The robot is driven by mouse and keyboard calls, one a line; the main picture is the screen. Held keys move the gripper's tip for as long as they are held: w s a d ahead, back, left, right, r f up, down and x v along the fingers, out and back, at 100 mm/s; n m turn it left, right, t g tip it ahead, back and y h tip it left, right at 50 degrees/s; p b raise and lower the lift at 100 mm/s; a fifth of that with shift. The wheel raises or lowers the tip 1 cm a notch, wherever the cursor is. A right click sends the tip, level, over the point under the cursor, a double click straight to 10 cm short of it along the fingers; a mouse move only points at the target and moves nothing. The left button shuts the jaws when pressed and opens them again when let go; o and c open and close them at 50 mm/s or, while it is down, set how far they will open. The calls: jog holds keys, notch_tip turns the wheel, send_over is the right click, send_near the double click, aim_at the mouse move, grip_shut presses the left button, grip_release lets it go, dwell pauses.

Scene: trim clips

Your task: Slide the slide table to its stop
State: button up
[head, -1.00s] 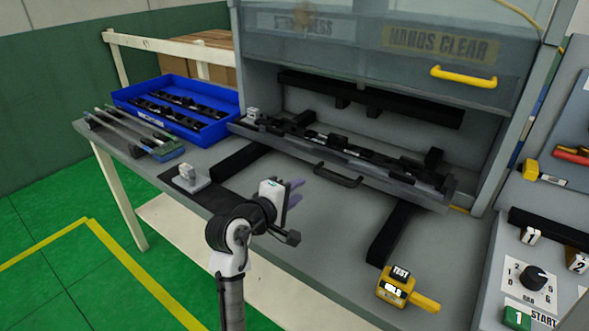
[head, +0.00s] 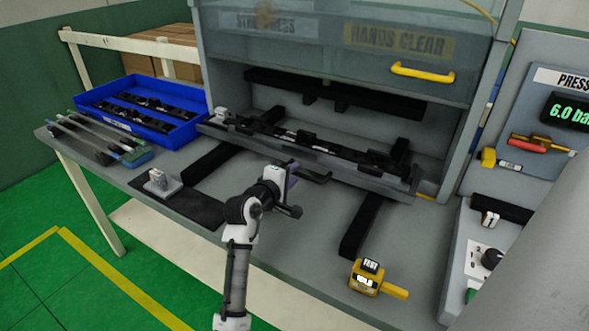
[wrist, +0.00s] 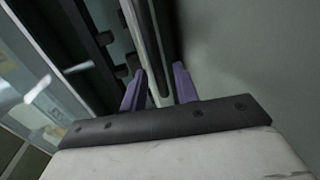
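The slide table (head: 375,183) is a long grey tray carrying a row of black trim parts, in front of the press opening. It rests over two black rails (head: 361,227) that run toward the front of the bench. A dark handle (head: 318,177) sticks out from the middle of its front edge. My gripper (head: 290,176) is just left of and at the handle, partly covering it. In the wrist view, the two purple fingers (wrist: 158,88) stand apart, with a narrow bar running between them. I cannot tell whether either finger touches it.
A blue bin (head: 140,118) of black parts and several rods (head: 98,137) lie on the left. A grey fixture on a dark mat (head: 188,206) and a yellow tester (head: 372,279) sit on the bench. A clear guard with a yellow handle (head: 423,72) hangs above.

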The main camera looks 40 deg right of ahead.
jog(key=shift+x, duration=0.95)
grip_shut()
